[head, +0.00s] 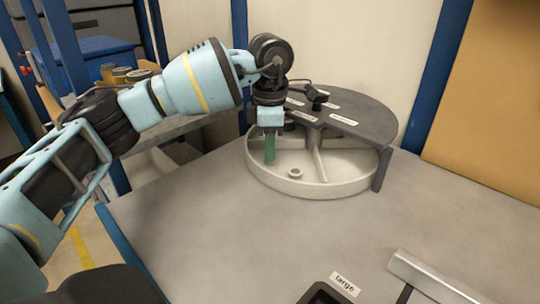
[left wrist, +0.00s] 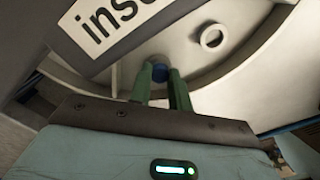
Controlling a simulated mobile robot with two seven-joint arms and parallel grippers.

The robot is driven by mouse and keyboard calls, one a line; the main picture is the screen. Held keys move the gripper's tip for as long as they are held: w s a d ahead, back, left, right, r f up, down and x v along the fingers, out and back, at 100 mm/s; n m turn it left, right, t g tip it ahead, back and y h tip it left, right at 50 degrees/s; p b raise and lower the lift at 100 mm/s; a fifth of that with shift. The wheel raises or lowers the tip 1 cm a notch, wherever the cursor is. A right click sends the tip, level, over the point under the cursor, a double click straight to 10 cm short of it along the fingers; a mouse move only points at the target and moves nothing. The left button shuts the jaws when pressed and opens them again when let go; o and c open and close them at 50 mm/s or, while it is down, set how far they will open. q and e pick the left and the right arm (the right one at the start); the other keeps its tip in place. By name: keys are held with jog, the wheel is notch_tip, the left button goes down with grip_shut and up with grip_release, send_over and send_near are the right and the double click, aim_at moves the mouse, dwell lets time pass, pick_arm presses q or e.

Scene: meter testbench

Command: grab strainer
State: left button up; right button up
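My left gripper (head: 270,160) points down into the round, light grey tray (head: 315,188), over its left compartment. In the left wrist view its two green fingers (left wrist: 160,82) stand a small gap apart. The piece is hidden in the head view. My right gripper is not in view.
A dark grey half-round lid (head: 352,118) with several labels covers the tray's back part. A dark holder (head: 325,294) labelled "large" and a metal bar (head: 432,276) are at the table's front. The middle right table is clear.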

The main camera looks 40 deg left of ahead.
pick_arm(q)
grip_shut()
notch_tip(320, 180, up, 10)
jog(key=p, duration=0.1)
jog(key=shift+p, duration=0.35)
